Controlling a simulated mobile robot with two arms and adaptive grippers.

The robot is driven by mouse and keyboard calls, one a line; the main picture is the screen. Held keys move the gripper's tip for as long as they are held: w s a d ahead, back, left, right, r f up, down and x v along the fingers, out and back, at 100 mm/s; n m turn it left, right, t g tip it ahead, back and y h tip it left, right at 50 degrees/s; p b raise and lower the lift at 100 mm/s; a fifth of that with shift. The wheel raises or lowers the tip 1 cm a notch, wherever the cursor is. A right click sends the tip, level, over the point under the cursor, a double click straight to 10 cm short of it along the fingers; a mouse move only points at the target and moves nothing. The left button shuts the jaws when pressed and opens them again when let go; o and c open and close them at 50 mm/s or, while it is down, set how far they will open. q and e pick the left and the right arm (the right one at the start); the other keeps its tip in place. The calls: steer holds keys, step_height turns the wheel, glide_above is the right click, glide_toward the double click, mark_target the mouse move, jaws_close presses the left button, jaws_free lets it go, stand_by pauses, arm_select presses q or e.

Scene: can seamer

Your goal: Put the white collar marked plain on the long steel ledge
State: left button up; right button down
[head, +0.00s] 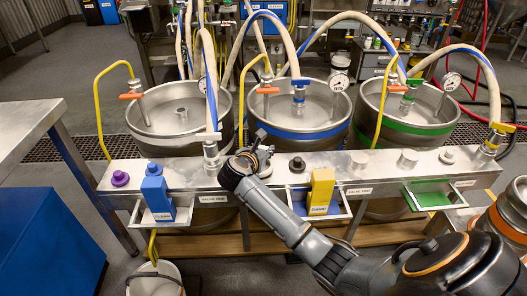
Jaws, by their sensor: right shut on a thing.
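The long steel ledge (230,177) runs across the view in front of the kegs. My right gripper (254,156) is at the middle of the ledge, at its top surface. It is shut on a small pale round piece, mostly hidden by the fingers. I cannot read a plain mark on it, nor tell whether it touches the ledge. Pale round pieces stand farther right on the ledge, one (358,160) near the yellow block and another (407,158) beyond it. My left gripper is out of view.
A purple knob (120,178), a blue knob (154,169) and a black knob (297,164) stand on the ledge. A blue block (157,198) and a yellow block (322,191) sit in front trays. Hoses and kegs (300,125) crowd behind.

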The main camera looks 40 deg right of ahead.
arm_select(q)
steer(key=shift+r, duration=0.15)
arm_select(e)
steer(key=shift+f, duration=0.15)
steer(key=c, duration=1.4)
jaws_free()
steer(key=shift+f, duration=0.1)
steer(key=o, duration=0.4)
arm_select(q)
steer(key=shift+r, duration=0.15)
arm_select(e)
steer(key=shift+o, duration=0.2)
steer(key=shift+r, duration=0.2)
